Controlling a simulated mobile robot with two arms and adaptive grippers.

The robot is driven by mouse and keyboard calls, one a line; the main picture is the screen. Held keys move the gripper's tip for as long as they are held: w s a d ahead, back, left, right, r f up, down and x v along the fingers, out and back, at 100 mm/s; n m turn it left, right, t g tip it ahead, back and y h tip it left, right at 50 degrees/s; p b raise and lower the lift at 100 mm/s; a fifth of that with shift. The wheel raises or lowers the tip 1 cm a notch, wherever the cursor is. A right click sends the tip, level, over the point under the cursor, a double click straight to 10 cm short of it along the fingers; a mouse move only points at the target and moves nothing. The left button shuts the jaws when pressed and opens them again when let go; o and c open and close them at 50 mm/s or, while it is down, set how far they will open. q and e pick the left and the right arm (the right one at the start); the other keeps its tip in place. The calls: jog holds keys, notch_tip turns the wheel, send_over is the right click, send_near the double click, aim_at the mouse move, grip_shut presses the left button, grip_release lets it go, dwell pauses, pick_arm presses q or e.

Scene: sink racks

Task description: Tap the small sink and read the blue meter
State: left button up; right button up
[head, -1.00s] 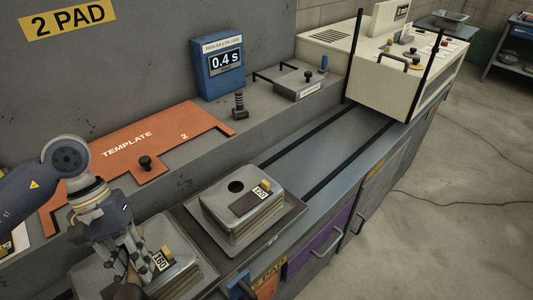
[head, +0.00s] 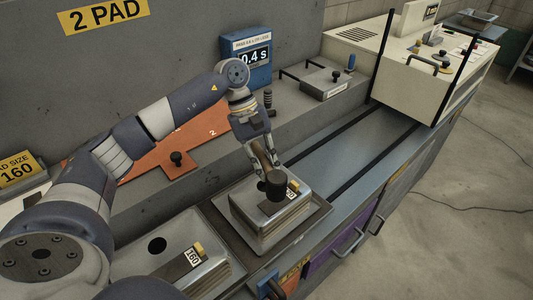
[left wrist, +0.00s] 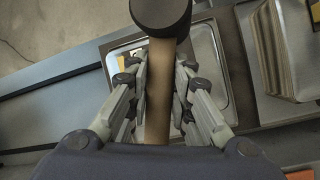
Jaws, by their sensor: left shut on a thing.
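My left gripper (head: 264,166) is shut on the wooden handle of a mallet (head: 275,186) with a black head. It also shows in the left wrist view, with the handle (left wrist: 159,95) between the fingers. The mallet head is over the small sink (head: 256,226), a steel stack labelled 120; I cannot tell whether it touches. The head hides part of the sink's top and label. The blue meter (head: 258,77) stands behind on the ledge and reads 0.4 s; my arm covers its left lower part. My right gripper is not in view.
A larger sink stack (head: 163,262) labelled 160 stands at the front left. An orange template (head: 150,160) lies on the ledge. A dark threaded post (head: 268,99) stands near the meter. A rail track (head: 350,150) runs right to a cream machine (head: 395,55).

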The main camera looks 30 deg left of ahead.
pick_arm(q)
jog(key=shift+w+a+r+n, duration=0.15)
jog(key=shift+w+a+n, duration=0.4)
jog(key=shift+a, duration=0.15)
jog(key=shift+w+a, duration=0.2)
jog(key=shift+a, duration=0.05)
jog(key=shift+a+n+t, duration=0.1)
jog(key=shift+n+t, duration=0.15)
jog(key=shift+t, duration=0.05)
jog(key=shift+f+b, duration=0.65)
jog(key=shift+f, duration=2.35)
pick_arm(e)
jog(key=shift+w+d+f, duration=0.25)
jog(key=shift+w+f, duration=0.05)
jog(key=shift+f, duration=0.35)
pick_arm(q)
jog(key=shift+f+b, duration=0.5)
jog(key=shift+b, duration=0.15)
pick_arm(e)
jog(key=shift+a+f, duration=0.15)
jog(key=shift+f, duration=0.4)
pick_arm(q)
jog(key=shift+s+f+b, duration=0.1)
jog(key=shift+f+b, duration=0.05)
jog(key=shift+b, duration=0.3)
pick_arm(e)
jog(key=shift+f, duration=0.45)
